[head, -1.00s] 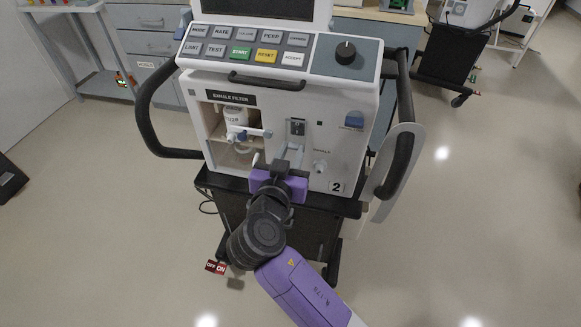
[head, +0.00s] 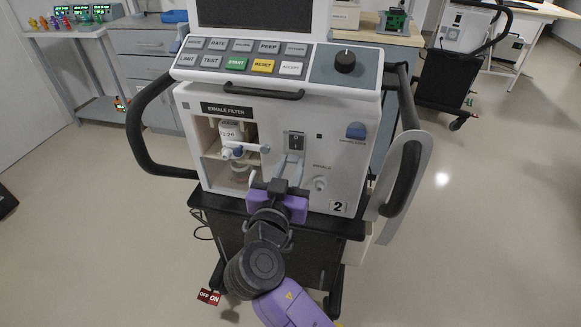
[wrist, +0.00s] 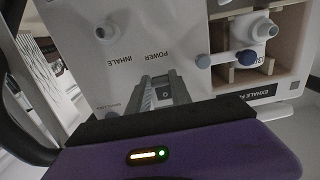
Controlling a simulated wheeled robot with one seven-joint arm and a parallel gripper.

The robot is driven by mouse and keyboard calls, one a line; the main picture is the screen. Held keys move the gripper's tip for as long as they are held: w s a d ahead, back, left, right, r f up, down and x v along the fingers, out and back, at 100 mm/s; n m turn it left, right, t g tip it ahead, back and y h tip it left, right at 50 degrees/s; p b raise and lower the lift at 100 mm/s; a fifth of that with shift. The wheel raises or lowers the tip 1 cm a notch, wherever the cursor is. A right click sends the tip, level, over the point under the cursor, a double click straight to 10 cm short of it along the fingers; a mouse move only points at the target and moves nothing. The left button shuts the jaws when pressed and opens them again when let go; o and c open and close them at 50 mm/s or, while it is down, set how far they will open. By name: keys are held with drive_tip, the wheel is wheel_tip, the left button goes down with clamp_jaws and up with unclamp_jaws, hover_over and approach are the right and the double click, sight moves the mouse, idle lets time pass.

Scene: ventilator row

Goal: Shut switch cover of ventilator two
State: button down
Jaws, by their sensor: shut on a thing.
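Ventilator two (head: 340,160) stands upright in front of me, with a "2" label low on its front panel. Its power switch (head: 296,141) is a dark rocker in a light frame, right of the exhale filter bay; it also shows upside down in the wrist view (wrist: 166,94). My gripper (head: 289,166) reaches up from below, with its fingertips just under the switch at the panel. It is shut on what seems to be the switch cover (head: 295,160), a narrow grey piece below the rocker. The fingers hide much of the cover, so its exact angle is unclear.
The exhale filter (head: 231,140) with blue-capped fittings sits in the open bay left of the switch. The inhale port (head: 320,184) sticks out to the right. Dark side handles (head: 402,165) flank the machine. A black shelf (head: 345,226) juts out below the panel.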

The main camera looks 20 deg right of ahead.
drive_tip(key=c, duration=1.2)
unclamp_jaws()
drive_tip(key=shift+o, duration=0.2)
drive_tip(key=v, duration=0.7)
drive_tip(key=shift+s+a, duration=0.2)
drive_tip(key=shift+s, duration=0.2)
